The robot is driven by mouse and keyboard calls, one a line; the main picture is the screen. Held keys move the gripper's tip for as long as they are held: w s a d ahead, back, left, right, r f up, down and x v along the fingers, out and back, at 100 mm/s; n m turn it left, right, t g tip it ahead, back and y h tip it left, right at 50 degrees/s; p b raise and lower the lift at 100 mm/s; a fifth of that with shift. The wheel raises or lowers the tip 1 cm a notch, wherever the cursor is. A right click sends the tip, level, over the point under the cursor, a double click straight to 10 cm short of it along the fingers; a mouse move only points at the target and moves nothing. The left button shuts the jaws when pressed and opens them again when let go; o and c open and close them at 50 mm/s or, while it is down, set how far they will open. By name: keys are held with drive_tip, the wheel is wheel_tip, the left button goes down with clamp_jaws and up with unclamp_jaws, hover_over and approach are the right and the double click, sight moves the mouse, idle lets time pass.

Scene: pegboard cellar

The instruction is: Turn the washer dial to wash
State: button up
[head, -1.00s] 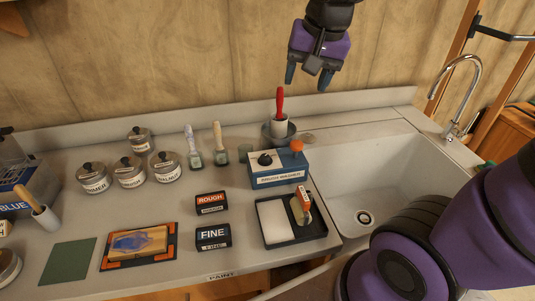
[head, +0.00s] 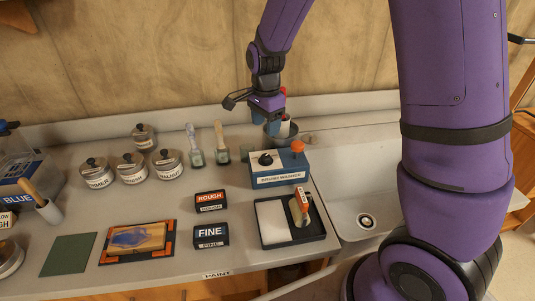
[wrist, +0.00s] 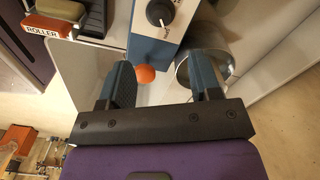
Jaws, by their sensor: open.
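The washer (head: 281,178) is a blue box with a pale top panel, standing on the counter by the sink's left edge. Its black dial (head: 265,159) is on the top panel, and an orange ball (head: 298,146) is at the right end. In the wrist view the dial (wrist: 159,12) is at the top edge, beyond the fingertips, and the orange ball (wrist: 145,75) shows between the fingers. The dial's setting is too small to read. My gripper (head: 273,124) is open and empty, above and behind the washer, apart from the dial.
A metal cup (wrist: 203,52) stands behind the washer, close to one finger in the wrist view. A red handle (head: 283,92) is partly hidden behind my gripper. Two brushes (head: 220,145) stand to the left. A black tray (head: 290,235) lies in front of the washer.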

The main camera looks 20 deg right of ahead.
sight(266, 156)
wheel_tip(266, 156, down, 11)
drive_tip(key=shift+w+f, duration=0.1)
drive_tip(key=shift+f, duration=0.05)
idle(0.4)
drive_tip(key=shift+c, duration=0.5)
drive_tip(key=c, duration=0.8)
drive_tip(key=shift+c, duration=0.2)
